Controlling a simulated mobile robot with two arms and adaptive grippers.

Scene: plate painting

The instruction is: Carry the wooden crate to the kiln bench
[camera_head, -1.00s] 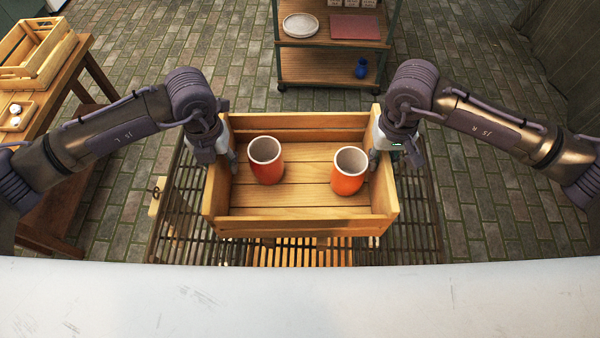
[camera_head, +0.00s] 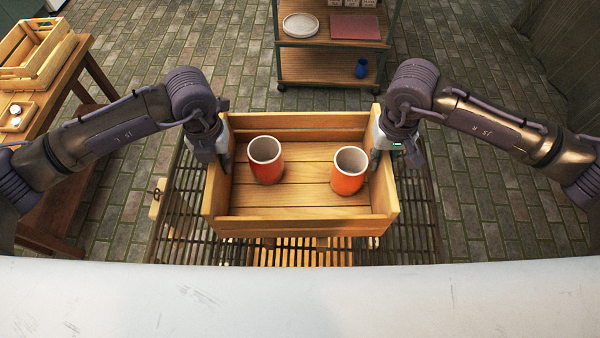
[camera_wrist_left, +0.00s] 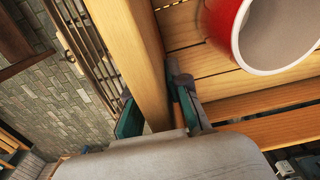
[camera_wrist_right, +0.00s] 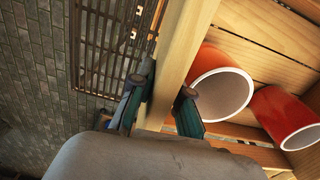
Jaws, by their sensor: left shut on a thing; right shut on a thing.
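The wooden crate (camera_head: 300,224) is a light slatted box in the middle of the head view, over a dark slatted bench (camera_head: 180,215). Two red-orange cups stand upright in it, a left cup (camera_head: 266,172) and a right cup (camera_head: 347,183). My left gripper (camera_head: 228,158) is shut on the crate's left wall; the left wrist view shows its fingers on both sides of that wall (camera_wrist_left: 135,50). My right gripper (camera_head: 376,157) is shut on the right wall, which also shows between the fingers in the right wrist view (camera_wrist_right: 188,45). The crate's underside is hidden.
A wooden table (camera_head: 70,75) at the left carries another crate (camera_head: 35,55) and a small tray (camera_head: 16,113). A shelf cart (camera_head: 330,67) stands behind, with a plate (camera_head: 300,25) and a blue vase (camera_head: 361,68). Brick floor (camera_head: 480,100) lies open at the right.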

